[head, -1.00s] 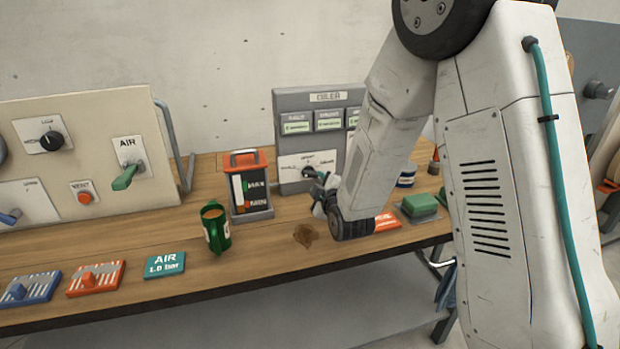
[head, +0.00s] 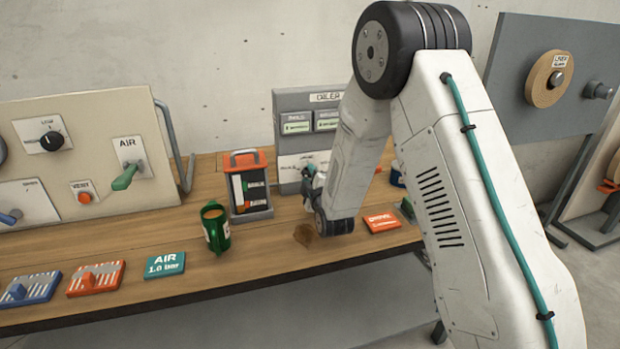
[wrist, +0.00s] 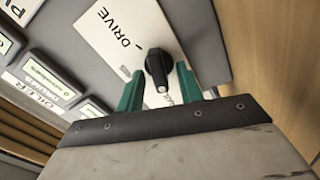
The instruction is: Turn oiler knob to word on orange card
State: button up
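The grey oiler unit (head: 285,102) stands at the back of the bench, with a white dial plate (wrist: 107,38) low on its front. In the wrist view the black oiler knob (wrist: 157,68) has a white mark on its end facing the bottom of the picture. The word DRIVE shows on the plate, at upper left of the knob. My gripper (wrist: 160,76) is open, its teal fingers either side of the knob with visible gaps. In the head view my gripper (head: 313,182) hides the knob. The orange card (head: 382,221) lies right of my wrist; its word appears to be DRIVE.
A brown stain (head: 305,235) lies in front.

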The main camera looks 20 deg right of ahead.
grip_shut()
jog(key=shift+m, duration=1.5)
grip_release()
jog(key=shift+s, duration=3.9)
